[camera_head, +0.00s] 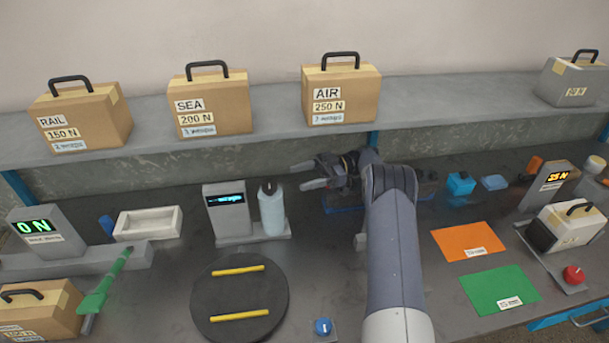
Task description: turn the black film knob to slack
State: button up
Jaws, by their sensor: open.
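I cannot clearly make out a black film knob; it may be hidden behind my arm or gripper. My gripper (304,176) is open, with its fingers pointing left near the back of the bench, below the AIR case. Nothing shows between its fingers. Small dark parts (427,183) sit just right of my arm, partly covered by it, and I cannot tell what they are. A blue knob (323,326) at the front edge and a red knob (573,274) at the right are the knobs I can see plainly.
A light-blue bottle (271,210) stands below and left of my gripper, beside a grey display unit (227,211). A black round plate (206,300) with yellow strips lies in front. Orange (467,241) and green (499,289) sheets lie right. Cases line the shelf (275,131) above.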

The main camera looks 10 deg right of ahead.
aim_at(274, 182)
jog(key=shift+a+f+b, duration=0.25)
jog(key=shift+a+b, duration=0.05)
jog(key=shift+b, duration=1.1)
jog(key=b+x, duration=0.1)
jog(key=x, duration=0.1)
jog(key=b+x, duration=0.4)
jog(key=shift+s+a+r, duration=0.1)
jog(key=shift+a+r, duration=0.2)
jog(key=shift+r, duration=0.05)
jog(key=shift+x, duration=1)
jog(key=shift+f, duration=0.1)
jog(key=shift+d, duration=0.1)
